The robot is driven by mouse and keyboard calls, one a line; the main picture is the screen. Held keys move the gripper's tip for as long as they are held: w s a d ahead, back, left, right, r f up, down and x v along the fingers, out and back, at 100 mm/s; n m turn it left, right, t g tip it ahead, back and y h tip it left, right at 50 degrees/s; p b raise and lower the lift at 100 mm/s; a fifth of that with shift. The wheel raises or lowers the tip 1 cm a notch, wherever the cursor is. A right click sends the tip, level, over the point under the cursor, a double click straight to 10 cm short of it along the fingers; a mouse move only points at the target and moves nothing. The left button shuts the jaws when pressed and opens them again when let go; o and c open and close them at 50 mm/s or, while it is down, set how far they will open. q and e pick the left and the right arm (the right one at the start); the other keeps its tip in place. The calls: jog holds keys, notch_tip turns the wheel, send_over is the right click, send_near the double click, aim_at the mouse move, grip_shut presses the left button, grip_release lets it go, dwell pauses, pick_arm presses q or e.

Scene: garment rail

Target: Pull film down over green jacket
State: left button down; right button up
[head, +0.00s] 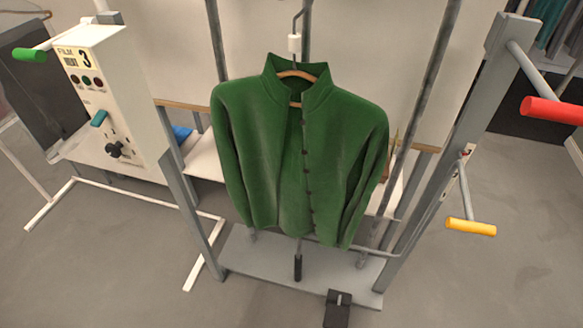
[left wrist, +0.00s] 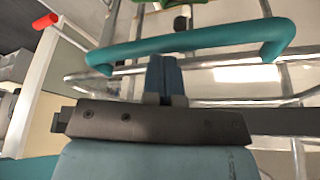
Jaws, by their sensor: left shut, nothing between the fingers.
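The green jacket (head: 300,150) hangs open-fronted on a wooden hanger (head: 297,75) in the middle of the head view. No film is clearly visible over the jacket. My left gripper (left wrist: 164,62) shows only in the left wrist view, with its blue fingers pressed together and empty. A teal bar handle (left wrist: 200,41) crosses just beyond the fingertips; I cannot tell whether they touch it. A strip of green at the top edge of the left wrist view may be the jacket. My right gripper is in neither view.
Grey posts and a base plate (head: 260,268) frame the jacket. A white control box (head: 105,90) with a green handle (head: 29,55) stands left. Red (head: 552,110) and yellow (head: 471,227) handles stick out right. A black pedal (head: 338,308) is at the front.

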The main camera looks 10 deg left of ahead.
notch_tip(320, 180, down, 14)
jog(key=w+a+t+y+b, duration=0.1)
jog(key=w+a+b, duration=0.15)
jog(key=b, duration=2.35)
pick_arm(q)
notch_tip(320, 180, down, 47)
jog(key=b, duration=0.5)
jog(key=shift+f+b, duration=0.2)
jog(key=shift+b, duration=0.1)
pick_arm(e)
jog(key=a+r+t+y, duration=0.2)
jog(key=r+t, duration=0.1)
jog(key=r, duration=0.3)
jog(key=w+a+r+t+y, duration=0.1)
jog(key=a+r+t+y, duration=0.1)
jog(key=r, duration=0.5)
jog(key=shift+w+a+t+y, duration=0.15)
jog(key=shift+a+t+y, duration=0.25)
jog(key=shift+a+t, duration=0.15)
